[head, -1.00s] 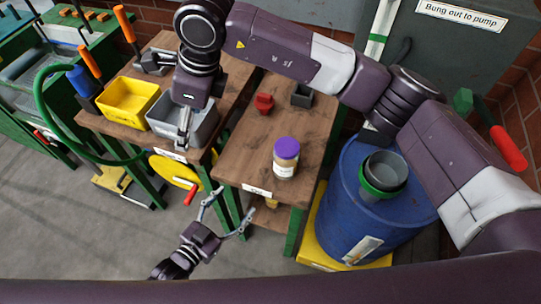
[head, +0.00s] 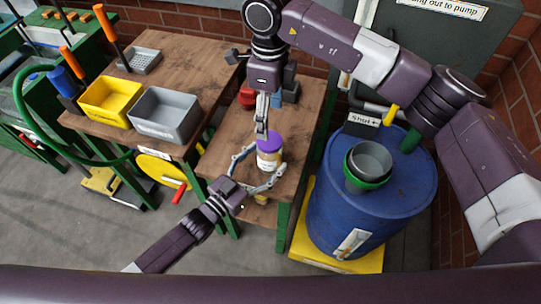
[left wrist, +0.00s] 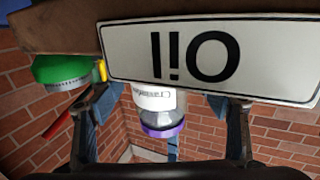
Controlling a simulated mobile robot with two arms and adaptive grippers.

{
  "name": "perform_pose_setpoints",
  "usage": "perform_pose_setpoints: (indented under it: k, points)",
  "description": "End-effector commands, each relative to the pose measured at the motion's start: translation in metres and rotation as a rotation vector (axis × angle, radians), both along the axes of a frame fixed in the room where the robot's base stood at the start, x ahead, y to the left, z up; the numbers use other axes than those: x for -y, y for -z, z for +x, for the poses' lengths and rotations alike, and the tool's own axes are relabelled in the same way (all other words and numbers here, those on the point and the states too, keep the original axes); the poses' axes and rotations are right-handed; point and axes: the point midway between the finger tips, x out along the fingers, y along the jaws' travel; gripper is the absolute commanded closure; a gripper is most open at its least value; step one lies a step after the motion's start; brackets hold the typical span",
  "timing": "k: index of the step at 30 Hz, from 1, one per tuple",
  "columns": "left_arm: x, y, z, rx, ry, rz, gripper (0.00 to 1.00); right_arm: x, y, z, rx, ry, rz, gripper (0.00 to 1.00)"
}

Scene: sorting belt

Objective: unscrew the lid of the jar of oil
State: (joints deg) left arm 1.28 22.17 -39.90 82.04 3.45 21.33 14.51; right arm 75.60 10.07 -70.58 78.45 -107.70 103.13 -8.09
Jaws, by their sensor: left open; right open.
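The jar (head: 269,159) stands upright on the near end of the brown wooden bench, with its purple lid (head: 270,140) on. My left gripper (head: 259,167) is open, its fingers spread around the near side of the jar; contact cannot be made out. In the left wrist view, upside down, the jar (left wrist: 155,98) and purple lid (left wrist: 163,122) show between the spread fingers, partly behind the sign. My right gripper (head: 262,128) is open and points down, its fingertips just above or beside the lid; the exact gap is unclear.
The white "Oil" sign (left wrist: 210,58) is on the bench edge (left wrist: 50,32), close to my left gripper. A blue drum (head: 329,210) stands right of the bench. A yellow bin (head: 108,122) and grey bin (head: 165,138) sit on the left table. Red and grey objects lie behind my right gripper.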

Motion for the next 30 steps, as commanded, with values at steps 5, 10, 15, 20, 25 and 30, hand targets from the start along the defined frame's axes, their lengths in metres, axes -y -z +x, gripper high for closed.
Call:
perform_pose_setpoints:
  k: [5,10,15,20,25,30]
  points:
    - [0.0105,0.0005,0.0113,-0.001,0.001,0.000,0.29,-0.0002,0.0000,0.0000,0.000,0.000,0.001,0.34]
    - [0.0121,0.0007,0.0137,-0.002,0.001,0.001,0.29,-0.0003,0.0000,-0.0001,0.000,0.000,0.001,0.34]
    - [0.0119,0.0006,0.0135,-0.002,0.000,0.001,0.31,-0.0004,-0.0001,0.0000,0.000,0.000,0.001,0.34]
    - [0.0119,0.0006,0.0134,-0.002,0.000,0.001,0.49,-0.0004,-0.0001,0.0000,0.000,0.000,0.001,0.34]
    - [0.0118,0.0006,0.0133,-0.002,0.000,0.001,0.68,-0.0004,-0.0001,0.0000,0.000,0.000,0.001,0.34]
    - [0.0116,0.0006,0.0133,-0.001,0.000,0.002,0.86,-0.0004,-0.0001,0.0000,0.000,0.000,0.001,0.34]
